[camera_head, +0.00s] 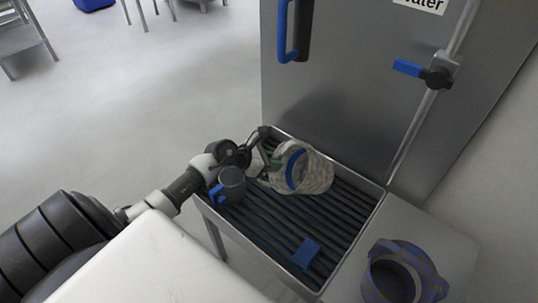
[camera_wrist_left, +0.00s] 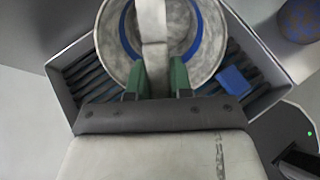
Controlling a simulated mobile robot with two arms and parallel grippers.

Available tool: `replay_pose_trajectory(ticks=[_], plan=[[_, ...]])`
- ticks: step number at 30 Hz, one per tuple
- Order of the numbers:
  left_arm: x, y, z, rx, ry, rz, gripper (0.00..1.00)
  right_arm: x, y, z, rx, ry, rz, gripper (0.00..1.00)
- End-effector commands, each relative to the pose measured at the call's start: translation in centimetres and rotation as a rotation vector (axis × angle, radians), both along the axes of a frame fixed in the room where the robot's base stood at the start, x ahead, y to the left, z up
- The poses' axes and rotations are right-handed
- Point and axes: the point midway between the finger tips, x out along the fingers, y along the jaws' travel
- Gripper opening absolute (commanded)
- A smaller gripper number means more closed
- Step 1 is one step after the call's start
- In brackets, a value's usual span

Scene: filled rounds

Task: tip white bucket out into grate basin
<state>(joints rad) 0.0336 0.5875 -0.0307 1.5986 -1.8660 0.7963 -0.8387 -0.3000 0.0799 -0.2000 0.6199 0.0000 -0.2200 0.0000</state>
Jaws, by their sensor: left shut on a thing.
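The white bucket (camera_head: 318,172) is mottled grey-white and tilted on its side above the grate basin (camera_head: 375,212), its mouth toward the left. A blue ring (camera_head: 294,170) shows at its mouth. My left gripper (camera_head: 272,165) is at the mouth side. In the left wrist view, its green fingertips (camera_wrist_left: 156,82) are shut on the pale strap-like handle (camera_wrist_left: 154,40) crossing the bucket's round mouth (camera_wrist_left: 108,45). The basin has dark slats and a metal rim. I cannot tell whether the bucket touches the slats, or what it contains. My right gripper is not in view.
A blue block (camera_head: 306,252) lies on the near slats. A blue-grey pot (camera_head: 402,275) stands on the surface to the right. A metal cabinet (camera_head: 350,100) rises behind the basin.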

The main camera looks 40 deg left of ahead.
Motion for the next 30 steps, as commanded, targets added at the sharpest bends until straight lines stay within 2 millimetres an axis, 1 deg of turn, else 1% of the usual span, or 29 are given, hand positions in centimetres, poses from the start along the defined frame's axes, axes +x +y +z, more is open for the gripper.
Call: replay_pose_trajectory(ticks=[1,3,14,24,29,30], plan=[[0.3,-0.2,1.1,0.009,0.013,0.000,0.00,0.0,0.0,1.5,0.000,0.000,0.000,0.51],[0.5,-0.4,1.3,0.027,0.037,-0.001,0.00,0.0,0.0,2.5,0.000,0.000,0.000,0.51],[2.2,-1.4,2.6,0.132,0.186,-0.001,0.00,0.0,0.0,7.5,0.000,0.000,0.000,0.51],[3.9,-2.6,5.5,0.235,0.338,-0.002,0.00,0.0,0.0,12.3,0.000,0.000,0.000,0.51],[5.1,-3.3,7.1,0.313,0.446,0.000,0.00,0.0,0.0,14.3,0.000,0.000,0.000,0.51],[5.4,-3.6,7.4,0.335,0.479,-0.002,0.00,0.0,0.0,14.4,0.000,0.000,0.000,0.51]])
